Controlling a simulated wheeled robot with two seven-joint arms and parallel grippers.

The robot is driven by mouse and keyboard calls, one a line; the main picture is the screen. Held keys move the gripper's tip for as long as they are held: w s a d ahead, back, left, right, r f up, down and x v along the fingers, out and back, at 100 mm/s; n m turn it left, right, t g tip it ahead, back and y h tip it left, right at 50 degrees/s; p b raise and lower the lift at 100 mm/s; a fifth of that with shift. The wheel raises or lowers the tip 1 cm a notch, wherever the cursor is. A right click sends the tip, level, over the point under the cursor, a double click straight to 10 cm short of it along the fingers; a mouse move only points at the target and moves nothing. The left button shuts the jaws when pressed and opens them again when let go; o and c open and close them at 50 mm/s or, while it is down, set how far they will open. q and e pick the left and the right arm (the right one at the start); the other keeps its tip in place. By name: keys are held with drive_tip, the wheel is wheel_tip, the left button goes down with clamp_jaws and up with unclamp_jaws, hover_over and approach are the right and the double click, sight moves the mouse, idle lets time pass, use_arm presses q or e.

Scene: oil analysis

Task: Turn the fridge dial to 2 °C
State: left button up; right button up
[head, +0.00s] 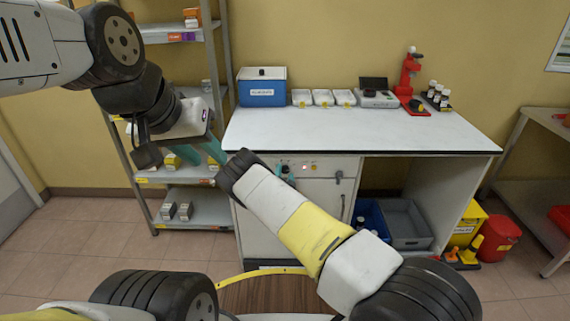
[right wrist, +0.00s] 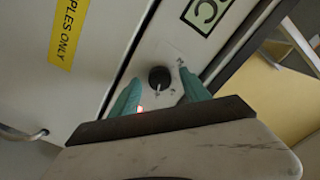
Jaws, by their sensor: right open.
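The fridge dial (right wrist: 159,77) is a round black knob on the pale fridge front in the right wrist view, with a light pointer mark and small printed marks around it. My right gripper (right wrist: 160,90) is open, its teal fingers on either side of the dial. I cannot tell whether they touch it. A red light glows beside the left finger. In the head view the fridge (head: 322,200) is under the bench; my right forearm partly covers it, and the dial is hard to make out. My left gripper (head: 200,156) has two teal fingers apart, open and empty, before the shelf rack.
The white bench (head: 360,133) above the fridge carries a blue box (head: 262,88), white trays, a small device and a red stand (head: 408,72). Grey and blue crates (head: 405,225) sit under it at right. A metal shelf rack (head: 185,177) stands left.

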drive_tip(key=shift+w, duration=0.3)
drive_tip(key=shift+c, duration=0.2)
clamp_jaws()
